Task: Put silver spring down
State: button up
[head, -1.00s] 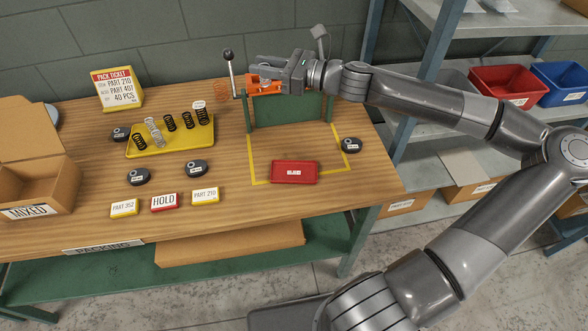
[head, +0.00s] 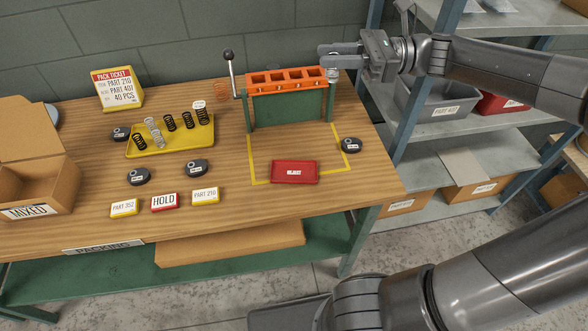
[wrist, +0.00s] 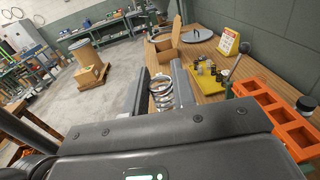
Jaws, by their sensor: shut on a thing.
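My gripper (head: 326,51) is at the right end of the orange slotted rack (head: 288,80), above and behind the workbench's right side. In the wrist view, my gripper (wrist: 162,88) is shut on a silver spring (wrist: 160,91), which sits between the two dark fingers. In the head view I cannot make out the held spring clearly. Another silver spring (head: 155,134) lies on the yellow tray (head: 171,150) at the left, among several black springs. The tray also shows in the wrist view (wrist: 205,85).
A lever with a black knob (head: 229,56) stands at the rack's left. A red tray (head: 295,172) lies within yellow tape lines. Dark round pieces (head: 351,145) and label blocks (head: 164,202) are on the bench. A cardboard box (head: 40,190) is at left; shelves with bins (head: 440,100) at right.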

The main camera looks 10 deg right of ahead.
jog(key=shift+s+d+r, duration=0.35)
jog(key=shift+d+r, duration=0.05)
notch_tip(320, 180, down, 17)
send_over(282, 165)
notch_tip(282, 165, down, 8)
jog(key=shift+f, duration=2.1)
jog(key=o, duration=1)
